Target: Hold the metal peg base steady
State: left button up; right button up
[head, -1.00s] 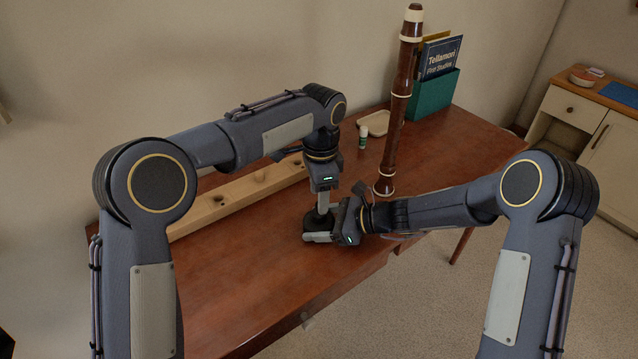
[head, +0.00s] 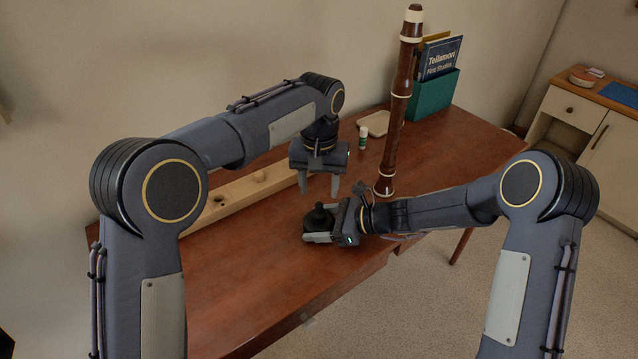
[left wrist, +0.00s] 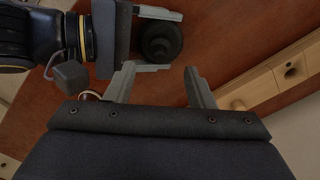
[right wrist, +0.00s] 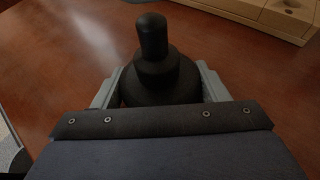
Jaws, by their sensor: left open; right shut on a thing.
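The peg base (head: 318,222) is a dark, stepped round piece with an upright post, standing on the table. My right gripper (head: 318,238) is shut on it, one finger on each side, low near the tabletop. In the right wrist view the peg base (right wrist: 157,72) stands upright between the fingers (right wrist: 160,88). My left gripper (head: 320,188) is open and empty, above and slightly behind the peg base. In the left wrist view the peg base (left wrist: 161,42) lies beyond the open left fingers (left wrist: 160,82), held by the right gripper (left wrist: 155,40).
A long wooden block with holes (head: 245,195) lies behind on the table (head: 235,285). A tall brown woodwind (head: 398,110) stands upright to the right. A small green-and-white tube (head: 363,138), a pale dish (head: 376,121) and a green book holder (head: 432,95) are at the back.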

aim_at(319, 203)
pick_arm(q)
jog(key=shift+f, duration=3.95)
jog(key=c, duration=1)
jog(key=o, duration=1.2)
jog(key=shift+c, duration=0.2)
jog(key=shift+r, duration=0.15)
notch_tip(319, 203, up, 12)
jog(key=shift+f, duration=0.1)
pick_arm(e)
jog(key=o, duration=2)
jog(key=shift+c, duration=0.2)
